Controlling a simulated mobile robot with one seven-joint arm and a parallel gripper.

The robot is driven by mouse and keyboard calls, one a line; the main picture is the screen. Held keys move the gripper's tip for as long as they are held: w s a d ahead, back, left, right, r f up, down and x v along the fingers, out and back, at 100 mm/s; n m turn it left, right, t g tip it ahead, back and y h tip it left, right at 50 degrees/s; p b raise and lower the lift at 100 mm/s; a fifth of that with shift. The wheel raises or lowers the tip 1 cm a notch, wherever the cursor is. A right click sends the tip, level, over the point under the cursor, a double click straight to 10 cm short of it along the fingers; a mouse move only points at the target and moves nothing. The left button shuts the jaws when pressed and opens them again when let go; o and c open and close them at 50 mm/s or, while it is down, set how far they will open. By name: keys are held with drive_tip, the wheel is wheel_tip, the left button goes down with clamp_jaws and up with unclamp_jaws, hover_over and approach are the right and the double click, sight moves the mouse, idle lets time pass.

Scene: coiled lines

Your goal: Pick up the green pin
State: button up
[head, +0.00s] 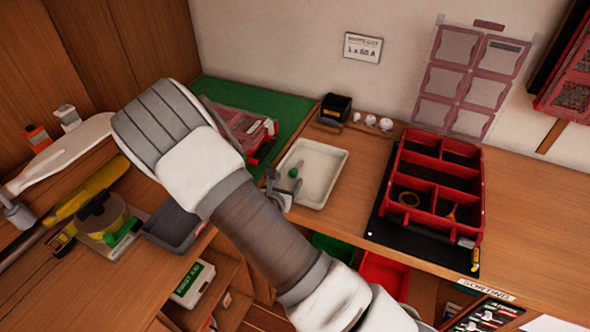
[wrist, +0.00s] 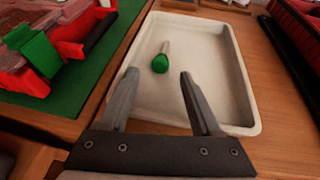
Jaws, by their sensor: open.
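The green pin (wrist: 160,62) lies in the white tray (wrist: 235,85), toward its left side, with its green head toward my gripper and its pale shaft pointing away. In the head view the pin (head: 293,172) shows as a small green spot in the tray (head: 325,180). My gripper (wrist: 157,75) is open and empty, with its fingers over the near left part of the tray and the pin in line with the gap between them. In the head view my gripper (head: 277,185) is at the tray's left edge, partly hidden by my arm.
A red and clear case (wrist: 50,40) sits on a green mat (wrist: 95,65) left of the tray. A red compartment organizer (head: 435,185) stands right of it on a black mat. A small black box (head: 335,105) and white knobs are behind the tray.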

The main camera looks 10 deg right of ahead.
sight(297, 168)
drive_tip(key=shift+x, duration=1.1)
clamp_jaws()
